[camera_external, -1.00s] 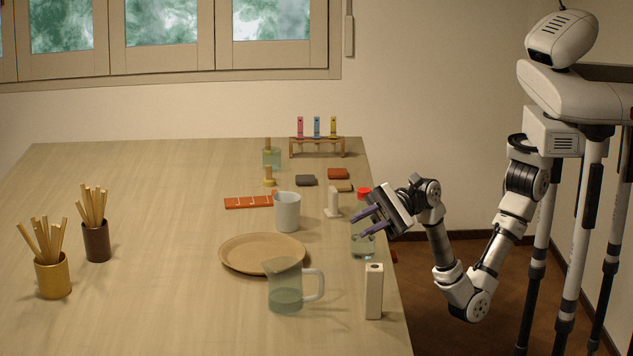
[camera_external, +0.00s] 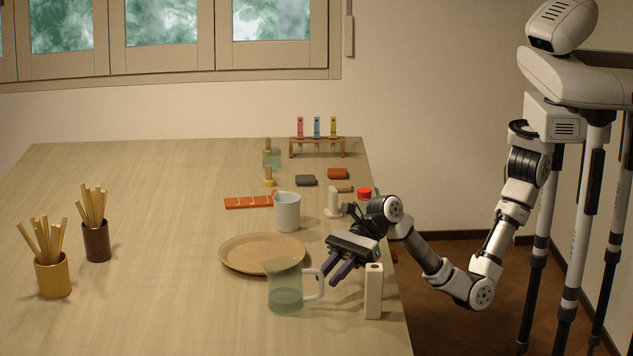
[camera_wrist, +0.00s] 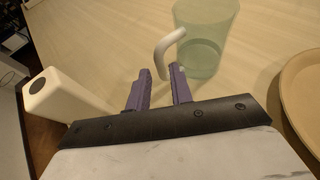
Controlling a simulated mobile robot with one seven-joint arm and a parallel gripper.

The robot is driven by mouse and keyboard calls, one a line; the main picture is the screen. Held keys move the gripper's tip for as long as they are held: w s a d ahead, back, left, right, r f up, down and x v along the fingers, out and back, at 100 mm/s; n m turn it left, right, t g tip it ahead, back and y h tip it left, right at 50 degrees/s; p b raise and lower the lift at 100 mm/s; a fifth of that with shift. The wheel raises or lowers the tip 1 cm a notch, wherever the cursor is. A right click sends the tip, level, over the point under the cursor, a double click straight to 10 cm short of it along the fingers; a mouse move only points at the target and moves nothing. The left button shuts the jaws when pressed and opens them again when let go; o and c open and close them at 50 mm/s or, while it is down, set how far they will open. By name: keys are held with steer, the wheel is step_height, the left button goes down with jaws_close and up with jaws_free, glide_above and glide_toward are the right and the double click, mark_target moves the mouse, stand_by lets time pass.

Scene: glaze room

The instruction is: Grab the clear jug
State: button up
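The clear jug (camera_external: 285,290), greenish and see-through with a pale handle, stands upright near the front of the table. My gripper (camera_external: 334,271) is at its right, beside the handle, with its fingers pointing down toward it. In the wrist view the jug (camera_wrist: 208,45) is ahead at the upper right, and its white handle (camera_wrist: 168,42) lies just beyond the fingertips. The purple fingers of my gripper (camera_wrist: 161,75) are apart with nothing held between them. Whether a finger touches the handle cannot be told.
A white block with a dark hole (camera_external: 373,292) stands close at my gripper's right, also in the wrist view (camera_wrist: 62,95). A tan plate (camera_external: 240,262) lies behind the jug, with a white cup (camera_external: 287,212) beyond.

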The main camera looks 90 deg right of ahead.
mark_target(323, 279)
steer(key=p+x, duration=0.1)
steer(key=x, duration=0.1)
steer(key=r+p+x, duration=0.1)
steer(key=x, duration=0.1)
steer(key=shift+w+a+f, duration=0.1)
steer(key=shift+w, duration=0.1)
steer(key=shift+w+a+f, duration=0.35)
steer(key=shift+a, duration=0.05)
jaws_close()
